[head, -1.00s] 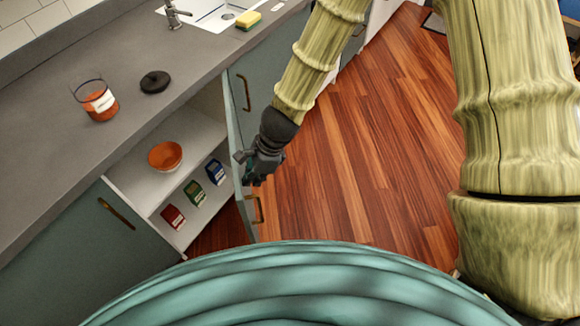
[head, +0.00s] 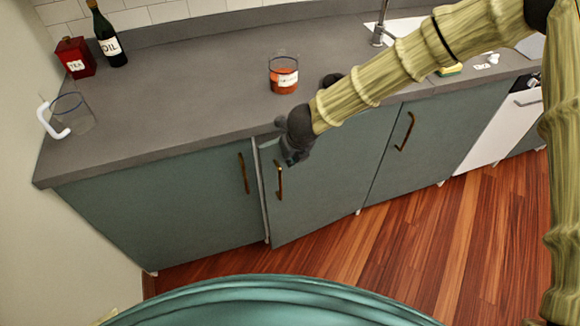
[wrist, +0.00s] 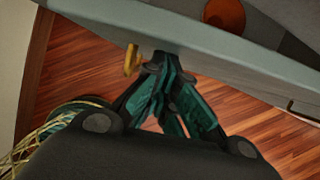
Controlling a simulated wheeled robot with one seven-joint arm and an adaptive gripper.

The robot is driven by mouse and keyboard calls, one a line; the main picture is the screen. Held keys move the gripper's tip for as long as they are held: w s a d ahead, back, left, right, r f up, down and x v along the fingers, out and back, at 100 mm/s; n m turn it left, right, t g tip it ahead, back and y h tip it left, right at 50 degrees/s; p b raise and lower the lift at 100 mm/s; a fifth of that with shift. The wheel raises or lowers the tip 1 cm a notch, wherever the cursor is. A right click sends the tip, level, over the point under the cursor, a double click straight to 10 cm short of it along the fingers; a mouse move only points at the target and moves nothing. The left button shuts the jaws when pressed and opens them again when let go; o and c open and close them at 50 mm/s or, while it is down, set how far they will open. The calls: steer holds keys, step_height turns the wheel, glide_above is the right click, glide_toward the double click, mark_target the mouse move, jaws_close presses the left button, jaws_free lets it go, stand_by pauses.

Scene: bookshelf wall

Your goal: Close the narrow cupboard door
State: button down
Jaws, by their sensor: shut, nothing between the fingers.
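The narrow cupboard door (head: 325,195) is grey-green with a brass handle (head: 279,180) near its left edge. It stands slightly ajar, with a thin pale gap along its left edge. Its contents are hidden. My gripper (head: 289,160) is at the door's upper left, close to the handle and just below the counter edge. In the wrist view my gripper (wrist: 165,88) has its dark green fingers together, empty, beside the brass handle (wrist: 132,60). I cannot tell whether the fingers touch the door.
A closed cupboard door (head: 165,205) is on the left and another (head: 435,135) on the right. The counter (head: 200,105) above holds a glass jar with orange contents (head: 284,78), a mug (head: 70,115), a tea box (head: 75,57) and an oil bottle (head: 108,40). The wooden floor in front is clear.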

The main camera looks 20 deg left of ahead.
steer(key=shift+w+a, duration=0.25)
steer(key=shift+w, duration=0.1)
